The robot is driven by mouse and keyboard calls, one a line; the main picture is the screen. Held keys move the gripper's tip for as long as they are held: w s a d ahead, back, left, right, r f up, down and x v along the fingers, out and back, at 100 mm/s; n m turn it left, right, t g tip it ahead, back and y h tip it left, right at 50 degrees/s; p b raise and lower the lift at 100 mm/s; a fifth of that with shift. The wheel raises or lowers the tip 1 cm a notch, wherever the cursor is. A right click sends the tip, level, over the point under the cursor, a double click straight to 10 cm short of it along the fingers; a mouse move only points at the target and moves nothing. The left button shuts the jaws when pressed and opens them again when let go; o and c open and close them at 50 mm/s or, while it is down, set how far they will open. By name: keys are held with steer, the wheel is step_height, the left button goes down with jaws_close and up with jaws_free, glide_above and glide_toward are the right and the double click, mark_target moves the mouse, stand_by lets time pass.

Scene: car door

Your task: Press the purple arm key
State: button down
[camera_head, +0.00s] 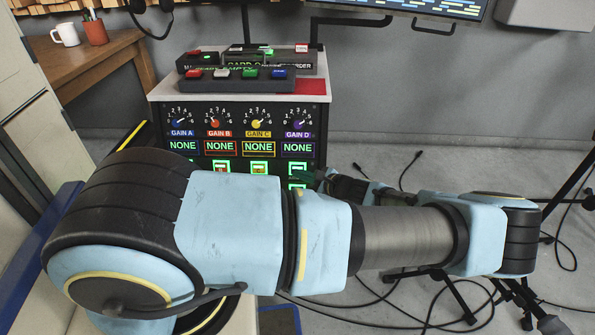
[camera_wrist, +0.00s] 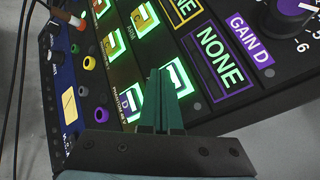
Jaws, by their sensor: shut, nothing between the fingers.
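The panel's purple column, marked GAIN D, shows in the wrist view with a purple-framed NONE display (camera_wrist: 217,60). Below that display is a green-lit key (camera_wrist: 180,78), and further down the same column is another green-lit key (camera_wrist: 130,100) marked D. My gripper (camera_wrist: 161,73) is shut and empty. Its tips overlap the left edge of the key nearest the display and partly hide it; I cannot tell whether they touch.
Other lit keys (camera_wrist: 150,17) stand close beside my fingers. A purple knob (camera_wrist: 290,14) sits above the display. In the head view a button box (camera_head: 236,79) rests on top of the console; cables cover the floor.

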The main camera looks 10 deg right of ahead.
steer(key=shift+w, duration=0.1)
steer(key=shift+w+d+f, duration=0.1)
steer(key=shift+w+f, duration=0.05)
steer(key=shift+w, duration=0.15)
stand_by(0.5)
steer(key=shift+s, duration=0.4)
steer(key=s+a+r+p, duration=0.1)
steer(key=s+r+p, duration=0.1)
steer(key=s, duration=0.3)
steer(key=shift+s+r+p, duration=0.15)
steer(key=shift+s+p, duration=0.15)
steer(key=shift+p, duration=0.55)
